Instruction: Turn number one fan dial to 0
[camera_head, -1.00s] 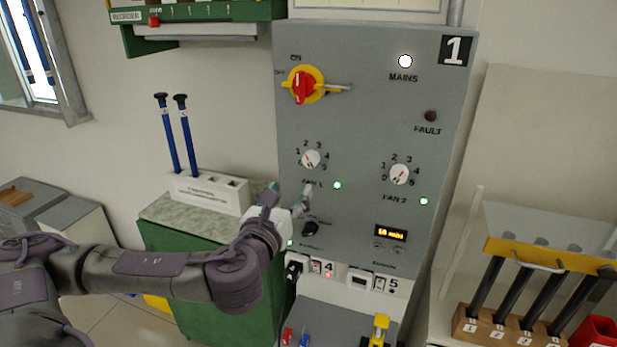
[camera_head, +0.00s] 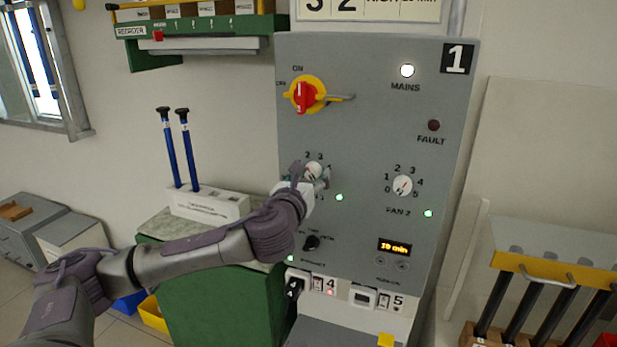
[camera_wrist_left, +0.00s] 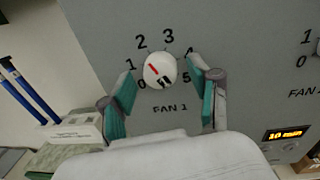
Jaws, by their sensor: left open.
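The fan 1 dial (camera_wrist_left: 160,70) is a round white knob on the grey panel, with numbers 0 to 5 around it. In the wrist view its red mark lies toward the upper left, between 1 and 2, and a dark mark lies low on its face. In the head view the dial (camera_head: 314,169) is partly covered by my left gripper (camera_head: 311,178). My left gripper (camera_wrist_left: 162,82) is open, with one teal-padded finger on each side of the dial. Gaps show between the fingers and the knob in the wrist view. My right gripper is not in view.
The fan 2 dial (camera_head: 403,186) is to the right on the panel. The red and yellow mains switch (camera_head: 306,95) is above, and a small black knob (camera_head: 311,242) is below. A white holder (camera_head: 206,205) with blue-handled rods stands on the green cabinet at left.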

